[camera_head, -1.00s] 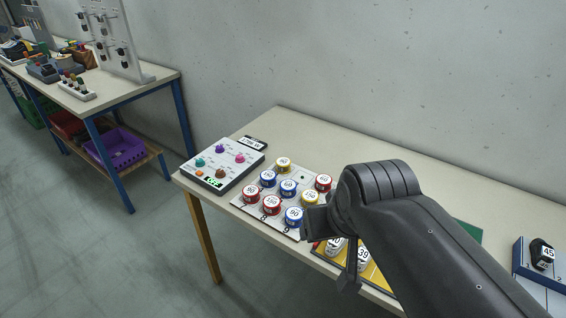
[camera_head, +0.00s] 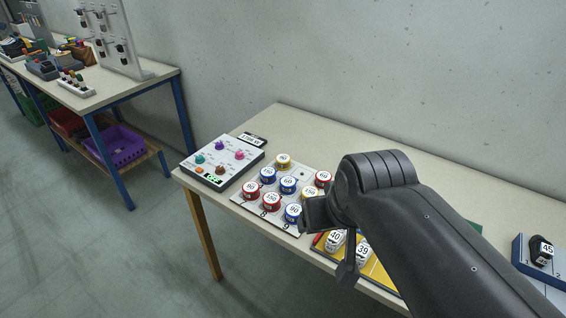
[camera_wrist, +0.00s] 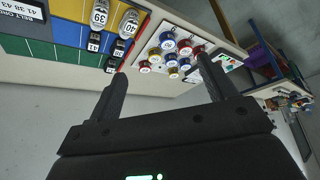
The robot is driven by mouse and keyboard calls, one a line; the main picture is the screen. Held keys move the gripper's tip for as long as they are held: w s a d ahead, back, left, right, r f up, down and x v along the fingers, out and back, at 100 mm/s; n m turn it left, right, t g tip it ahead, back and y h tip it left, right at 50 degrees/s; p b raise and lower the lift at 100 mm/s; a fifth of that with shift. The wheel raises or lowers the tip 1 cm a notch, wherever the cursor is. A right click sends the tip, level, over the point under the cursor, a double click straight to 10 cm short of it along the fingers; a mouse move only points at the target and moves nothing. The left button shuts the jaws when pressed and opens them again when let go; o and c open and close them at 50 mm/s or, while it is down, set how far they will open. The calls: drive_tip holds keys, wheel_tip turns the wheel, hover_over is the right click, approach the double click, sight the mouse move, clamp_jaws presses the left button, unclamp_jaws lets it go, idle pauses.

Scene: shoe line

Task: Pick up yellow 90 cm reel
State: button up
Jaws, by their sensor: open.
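Two yellow reels stand on a pale board (camera_head: 242,203) in the head view. The back yellow reel (camera_head: 283,161) has a label too small to read surely. The other yellow reel (camera_head: 310,196) sits farther right, with a label that seems to read 150. My gripper (camera_head: 330,250) is right of and in front of the board, apart from both yellow reels. In the wrist view my gripper (camera_wrist: 165,85) has its fingers spread wide with nothing between them. The reel board (camera_wrist: 205,78) lies beyond the fingertips in that view.
Several red and blue reels crowd around the yellow ones. A control box (camera_head: 222,165) with coloured knobs stands to the left. A yellow mat (camera_head: 378,274) with numbered shoe pieces lies under my arm. The wall (camera_head: 400,80) runs behind the table.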

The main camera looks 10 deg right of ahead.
drive_tip(key=w+r, duration=0.2)
drive_tip(key=w, duration=1)
drive_tip(key=n+g, duration=0.1)
drive_tip(key=n, duration=0.1)
hover_over(283, 158)
drive_tip(key=s+d, duration=0.1)
drive_tip(key=s, duration=0.4)
wheel_tip(283, 158, down, 18)
drive_tip(key=r, duration=0.1)
drive_tip(key=shift+y, duration=0.3)
drive_tip(key=x, duration=0.7)
drive_tip(key=shift+w+d, duration=0.1)
drive_tip(key=shift+d, duration=0.15)
drive_tip(key=shift+a+x, duration=0.2)
drive_tip(key=shift+x, duration=1.05)
drive_tip(key=shift+a+x, duration=0.25)
drive_tip(key=shift+x, duration=1.05)
drive_tip(key=shift+c, duration=0.3)
drive_tip(key=c, duration=1)
